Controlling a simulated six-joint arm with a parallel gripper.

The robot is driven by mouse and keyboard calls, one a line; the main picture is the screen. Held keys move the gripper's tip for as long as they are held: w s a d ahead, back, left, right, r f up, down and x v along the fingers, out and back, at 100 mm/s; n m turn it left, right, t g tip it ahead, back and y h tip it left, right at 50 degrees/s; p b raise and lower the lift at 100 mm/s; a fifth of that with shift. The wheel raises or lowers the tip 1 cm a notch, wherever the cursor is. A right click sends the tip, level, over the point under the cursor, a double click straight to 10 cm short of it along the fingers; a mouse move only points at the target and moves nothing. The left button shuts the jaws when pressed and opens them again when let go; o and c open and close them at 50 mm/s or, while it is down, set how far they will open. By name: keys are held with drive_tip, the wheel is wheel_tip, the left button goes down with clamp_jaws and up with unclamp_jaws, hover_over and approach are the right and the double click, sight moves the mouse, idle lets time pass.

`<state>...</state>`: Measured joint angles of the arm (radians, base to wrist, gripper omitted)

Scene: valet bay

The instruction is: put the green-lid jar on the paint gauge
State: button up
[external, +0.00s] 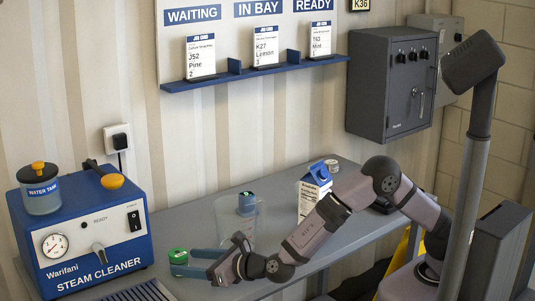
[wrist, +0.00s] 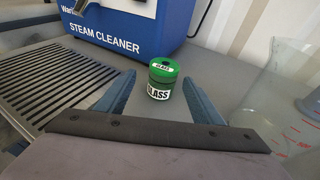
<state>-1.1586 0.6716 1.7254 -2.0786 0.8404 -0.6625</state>
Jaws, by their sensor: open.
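The green-lid jar (external: 178,256) stands upright on the grey bench, just right of the steam cleaner. In the wrist view the jar (wrist: 160,88) shows a green lid and a white GLASS label. My open gripper (external: 188,263) is low at the bench, with its blue fingertips on either side of the jar; gaps show on both sides in the wrist view. A small blue device with a green top (external: 247,203), perhaps the paint gauge, shows through or behind a clear beaker; I cannot tell whether it is inside. Nothing is visible on it.
The blue steam cleaner (external: 80,232) stands left of the jar, with a slatted grate (wrist: 65,80) in front. The clear beaker (external: 228,226) stands right of the jar. A blue-and-white carton (external: 312,193) stands near my forearm. A wall shelf (external: 255,70) holds cards.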

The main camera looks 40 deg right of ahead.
drive_tip(key=shift+w+d+r+n+g+y, duration=0.15)
drive_tip(key=shift+w+r+n+g+y, duration=0.15)
drive_tip(key=shift+w+g, duration=0.25)
drive_tip(key=shift+w+d+r+n+g+y, duration=0.1)
drive_tip(key=shift+w+n+g+y, duration=0.1)
drive_tip(key=shift+w+n+g, duration=0.35)
drive_tip(key=shift+s+f, duration=0.1)
drive_tip(key=shift+p+x, duration=1.8)
drive_tip(key=shift+x, duration=1.85)
drive_tip(key=shift+s+a+f, duration=0.1)
drive_tip(key=shift+s, duration=0.1)
drive_tip(key=c, duration=1.2)
wheel_tip(320, 180, up, 28)
drive_tip(key=p, duration=0.8)
drive_tip(key=shift+p, duration=0.35)
